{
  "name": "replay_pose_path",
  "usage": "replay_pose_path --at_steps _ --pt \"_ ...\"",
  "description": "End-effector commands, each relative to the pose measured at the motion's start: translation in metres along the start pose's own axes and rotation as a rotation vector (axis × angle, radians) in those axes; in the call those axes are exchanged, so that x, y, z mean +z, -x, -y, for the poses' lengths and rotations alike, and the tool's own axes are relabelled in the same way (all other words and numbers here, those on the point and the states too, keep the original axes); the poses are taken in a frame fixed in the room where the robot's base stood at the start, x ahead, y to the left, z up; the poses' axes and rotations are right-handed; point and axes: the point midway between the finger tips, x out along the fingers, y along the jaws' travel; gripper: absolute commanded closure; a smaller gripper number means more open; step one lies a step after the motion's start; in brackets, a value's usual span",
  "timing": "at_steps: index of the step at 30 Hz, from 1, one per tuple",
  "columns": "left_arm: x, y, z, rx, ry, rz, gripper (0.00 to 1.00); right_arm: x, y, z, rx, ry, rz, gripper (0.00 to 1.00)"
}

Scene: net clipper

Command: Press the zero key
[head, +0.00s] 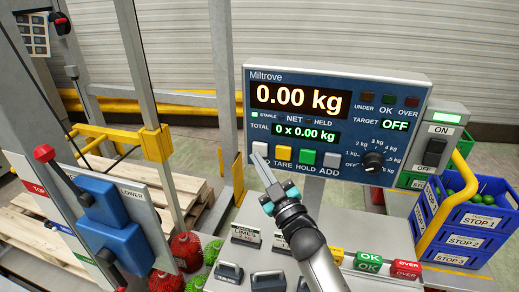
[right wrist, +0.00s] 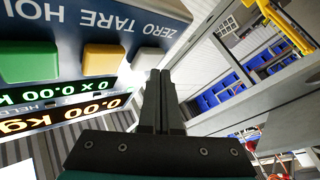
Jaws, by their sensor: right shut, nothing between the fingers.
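The zero key (head: 260,148) is the pale key at the left end of the key row on the blue Miltrove scale panel (head: 292,75). It also shows in the right wrist view (right wrist: 147,60), beside the ZERO label and partly behind my fingertips. My right gripper (head: 257,159) is shut and empty, its fingers pointing up at the panel. Its tips are at the lower edge of the zero key; I cannot tell whether they touch it. The display (head: 299,99) reads 0.00 kg, with total 0 x 0.00 kg below. My left gripper is not in view.
The yellow tare key (head: 283,154), green hold key (head: 307,157) and grey add key (head: 330,160) sit to the right. A dial (head: 373,161) is farther right. Blue crates (head: 462,241) stand at the right; a blue lever unit (head: 112,215) stands at the left.

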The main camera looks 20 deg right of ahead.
Motion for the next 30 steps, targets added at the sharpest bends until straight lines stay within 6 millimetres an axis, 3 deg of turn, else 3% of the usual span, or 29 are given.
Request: replay_pose_path --at_steps 13,30 --pt "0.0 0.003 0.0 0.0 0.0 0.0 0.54 -0.004 0.005 0.004 -0.001 -0.001 0.0 1.0" --pt "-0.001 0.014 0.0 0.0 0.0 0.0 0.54 -0.028 0.038 0.027 0.0 -0.001 -0.001 1.0"
